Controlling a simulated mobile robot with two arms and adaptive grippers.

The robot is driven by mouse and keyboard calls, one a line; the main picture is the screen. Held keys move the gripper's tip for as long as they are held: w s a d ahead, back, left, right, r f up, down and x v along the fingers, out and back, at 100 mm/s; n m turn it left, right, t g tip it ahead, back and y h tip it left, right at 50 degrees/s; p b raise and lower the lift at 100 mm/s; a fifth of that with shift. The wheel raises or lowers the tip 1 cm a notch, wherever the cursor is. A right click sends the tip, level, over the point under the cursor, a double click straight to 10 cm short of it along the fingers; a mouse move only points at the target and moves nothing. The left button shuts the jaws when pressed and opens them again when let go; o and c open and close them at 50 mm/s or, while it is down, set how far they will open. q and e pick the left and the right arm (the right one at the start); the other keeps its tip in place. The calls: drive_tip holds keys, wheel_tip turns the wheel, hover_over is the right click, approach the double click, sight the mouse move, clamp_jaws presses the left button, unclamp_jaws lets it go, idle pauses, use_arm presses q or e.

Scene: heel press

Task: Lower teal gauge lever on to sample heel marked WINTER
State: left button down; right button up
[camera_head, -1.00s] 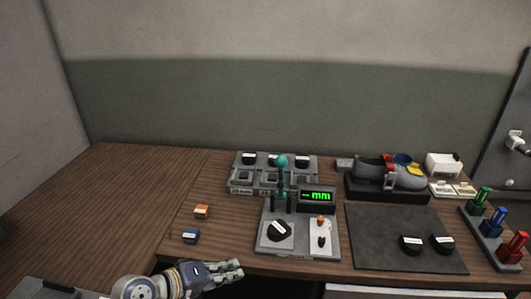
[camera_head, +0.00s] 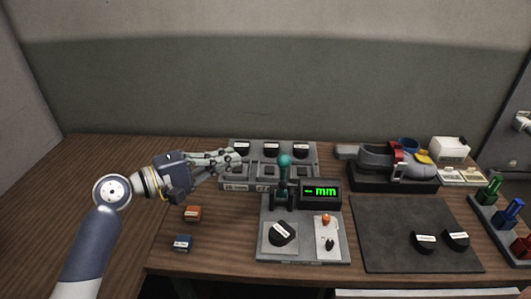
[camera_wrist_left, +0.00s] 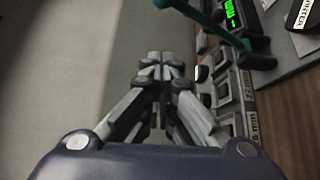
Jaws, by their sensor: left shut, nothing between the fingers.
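The teal gauge lever (camera_head: 285,161) stands raised, its round knob at the top of its post on the grey gauge. In the left wrist view the teal lever (camera_wrist_left: 217,27) runs across the top right. A black sample heel (camera_head: 279,235) with a white label sits on the gauge's plate in front of the lever. The wrist view cuts off its label (camera_wrist_left: 301,14), where letters like "NTER" show. My left gripper (camera_head: 238,157) is shut and empty, left of the lever knob and apart from it. My right gripper is out of view.
A grey rack (camera_head: 311,176) with several black heels stands behind the gauge. A green "mm" display (camera_head: 321,191) sits right of the lever. Orange (camera_head: 192,213) and blue (camera_head: 183,243) blocks lie at the left. A dark mat (camera_head: 390,225) with two heels lies at the right.

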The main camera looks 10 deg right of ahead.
use_arm(q)
drive_tip(key=p, duration=0.6)
hover_over(283, 178)
drive_tip(key=w+a, duration=0.2)
drive_tip(key=a, duration=0.2)
drive_tip(key=shift+s+d+f, duration=0.1)
drive_tip(key=shift+d+f, duration=0.15)
drive_tip(key=shift+f, duration=0.05)
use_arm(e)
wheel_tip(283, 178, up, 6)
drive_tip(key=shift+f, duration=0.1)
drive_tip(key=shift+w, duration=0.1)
